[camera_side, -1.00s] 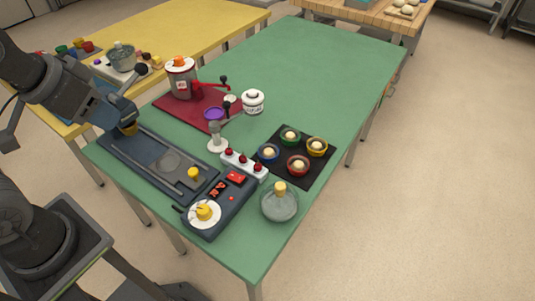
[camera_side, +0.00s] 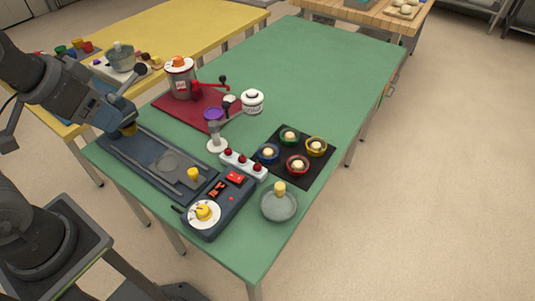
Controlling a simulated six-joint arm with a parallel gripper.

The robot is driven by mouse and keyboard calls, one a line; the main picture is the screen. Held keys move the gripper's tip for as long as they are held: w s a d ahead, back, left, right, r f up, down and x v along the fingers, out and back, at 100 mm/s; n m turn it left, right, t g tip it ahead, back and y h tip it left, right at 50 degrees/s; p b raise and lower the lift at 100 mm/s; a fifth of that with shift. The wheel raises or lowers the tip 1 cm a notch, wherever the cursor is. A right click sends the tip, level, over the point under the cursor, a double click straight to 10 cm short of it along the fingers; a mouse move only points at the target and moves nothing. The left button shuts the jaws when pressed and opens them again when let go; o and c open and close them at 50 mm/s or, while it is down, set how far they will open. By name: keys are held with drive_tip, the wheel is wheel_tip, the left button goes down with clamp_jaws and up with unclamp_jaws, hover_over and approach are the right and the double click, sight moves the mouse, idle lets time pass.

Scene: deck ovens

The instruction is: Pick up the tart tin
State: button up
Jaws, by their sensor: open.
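Several small round tart tins stand on a black mat (camera_side: 272,171) on the green table: a green tin (camera_side: 290,137), a yellow tin (camera_side: 317,147), a blue tin (camera_side: 268,154) and a red tin (camera_side: 297,166). Each holds a pale filling. I cannot tell which of them the task means. My gripper (camera_side: 122,126) is open at the left edge of the green table, over the far-left end of a dark railed tray, well apart from these tins.
A red mat (camera_side: 180,108) holds a grinder-like machine (camera_side: 181,78). The table's far half is clear.

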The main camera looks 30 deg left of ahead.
drive_tip(key=shift+o, duration=0.3)
drive_tip(key=n+g, duration=0.6)
drive_tip(key=n, duration=0.7)
hover_over(268, 156)
wheel_tip(268, 156, down, 14)
drive_tip(key=r, duration=0.1)
drive_tip(key=f, duration=0.8)
drive_tip(key=shift+a+f, duration=0.25)
drive_tip(key=shift+f, duration=0.15)
drive_tip(key=shift+d+f, duration=0.15)
drive_tip(key=shift+f, duration=1.2)
drive_tip(key=shift+d+f, duration=0.1)
drive_tip(key=shift+f, duration=1.2)
